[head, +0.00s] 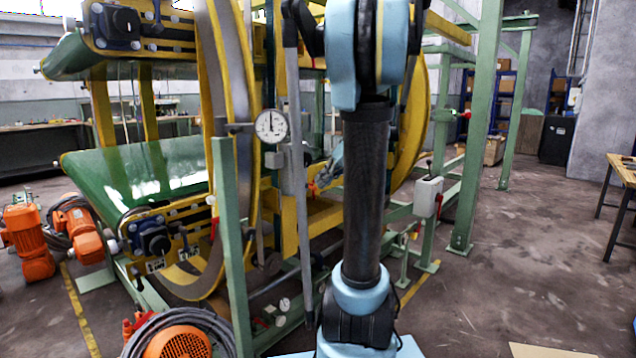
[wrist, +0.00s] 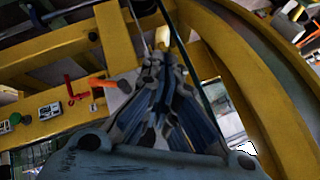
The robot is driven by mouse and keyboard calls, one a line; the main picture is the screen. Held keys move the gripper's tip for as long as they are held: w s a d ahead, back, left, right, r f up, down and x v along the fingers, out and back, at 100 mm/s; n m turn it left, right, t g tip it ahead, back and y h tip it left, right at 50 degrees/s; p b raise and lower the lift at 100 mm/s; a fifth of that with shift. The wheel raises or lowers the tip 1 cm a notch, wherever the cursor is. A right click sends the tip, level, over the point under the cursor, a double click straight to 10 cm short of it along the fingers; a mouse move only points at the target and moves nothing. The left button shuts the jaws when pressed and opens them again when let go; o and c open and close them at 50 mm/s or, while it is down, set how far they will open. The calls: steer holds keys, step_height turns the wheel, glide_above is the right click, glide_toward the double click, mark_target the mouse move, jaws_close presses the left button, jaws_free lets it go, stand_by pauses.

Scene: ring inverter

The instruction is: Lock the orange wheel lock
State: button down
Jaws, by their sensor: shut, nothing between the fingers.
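An orange handle (wrist: 102,82), which looks like the wheel lock, is on a yellow beam left of my gripper in the wrist view. A grey-white plate touches or overlaps its right end. My gripper (wrist: 164,62) is shut and empty, its fingertips pointing up the picture, to the right of the orange handle with a gap between. In the head view my gripper (head: 336,165) is small and partly hidden behind my arm, inside the yellow ring frame. A small red-orange part (head: 315,187) shows just below it; I cannot tell whether they touch.
A red lever (wrist: 72,90) and a small panel with buttons (wrist: 42,112) sit on the yellow frame left of the orange handle. The curved yellow ring (wrist: 245,70) is close on the right. In the head view a dial gauge (head: 271,126) and green post (head: 230,240) stand left of my arm.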

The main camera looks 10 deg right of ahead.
steer(key=n+t+y, duration=0.1)
steer(key=t+y, duration=0.1)
glide_toward(308, 187)
steer(key=w+d+r, duration=0.2)
steer(key=d+r, duration=0.3)
steer(key=d, duration=0.1)
steer(key=shift+w+d+r+t, duration=0.25)
steer(key=shift+w+d+t, duration=0.05)
steer(key=shift+w+d, duration=0.1)
steer(key=shift+a, duration=0.1)
steer(key=s+f+x, duration=0.2)
steer(key=x, duration=1)
steer(key=shift+w+a+f, duration=0.15)
steer(key=shift+w+a, duration=0.05)
steer(key=shift+a, duration=0.1)
steer(key=shift+a, duration=0.15)
